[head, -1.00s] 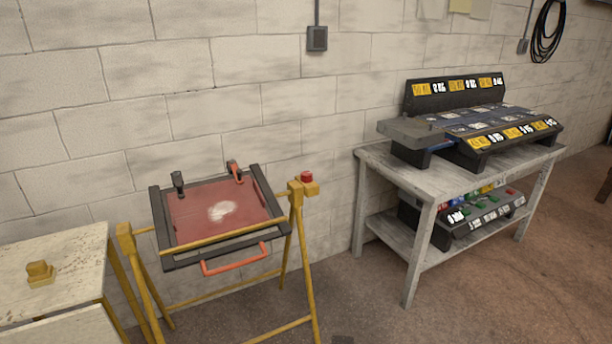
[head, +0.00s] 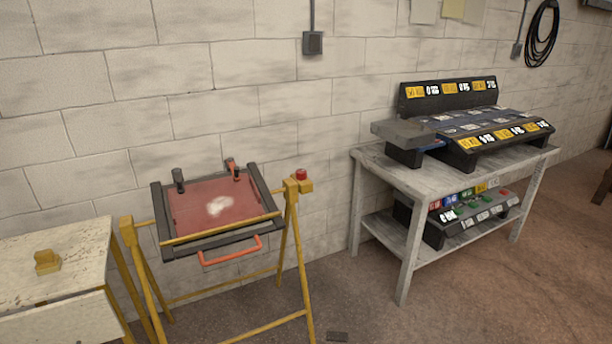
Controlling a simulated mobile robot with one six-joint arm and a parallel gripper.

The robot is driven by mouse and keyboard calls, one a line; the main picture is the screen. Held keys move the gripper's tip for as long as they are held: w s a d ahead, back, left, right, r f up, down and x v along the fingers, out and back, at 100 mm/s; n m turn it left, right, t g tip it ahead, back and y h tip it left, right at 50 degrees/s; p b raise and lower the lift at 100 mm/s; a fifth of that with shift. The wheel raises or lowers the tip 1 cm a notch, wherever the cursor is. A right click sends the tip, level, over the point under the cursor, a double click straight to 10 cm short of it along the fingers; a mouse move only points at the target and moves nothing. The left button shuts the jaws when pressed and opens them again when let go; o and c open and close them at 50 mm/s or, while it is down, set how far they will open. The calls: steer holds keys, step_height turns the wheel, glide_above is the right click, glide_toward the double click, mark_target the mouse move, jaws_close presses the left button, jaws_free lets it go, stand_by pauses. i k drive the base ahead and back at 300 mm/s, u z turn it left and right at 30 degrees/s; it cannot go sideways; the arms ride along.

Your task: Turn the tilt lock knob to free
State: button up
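The tilting frame (head: 263,190) is dark, with a reddish panel (head: 190,218) inside it, and hangs tilted on a yellow stand (head: 300,255). A red knob (head: 301,174) sits on a yellow block at the stand's top right; it looks like the tilt lock knob. Its setting is too small to read. An orange-red handle (head: 230,255) runs along the frame's lower edge. Two clamps stand at the frame's upper edge, one dark (head: 178,178) and one with red (head: 231,166). My gripper is not in view.
A worn table (head: 60,240) with a small yellow block (head: 47,262) stands at the left. A grey two-shelf table (head: 400,175) with dark labelled racks (head: 450,95) stands at the right. Floor (head: 370,310) is open in front, with a small dark plate (head: 337,336).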

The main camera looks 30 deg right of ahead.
mark_target(300, 174)
steer(key=k, duration=0.45)
steer(key=z, duration=0.45)
steer(key=i, duration=1.25)
steer(key=z, duration=0.2)
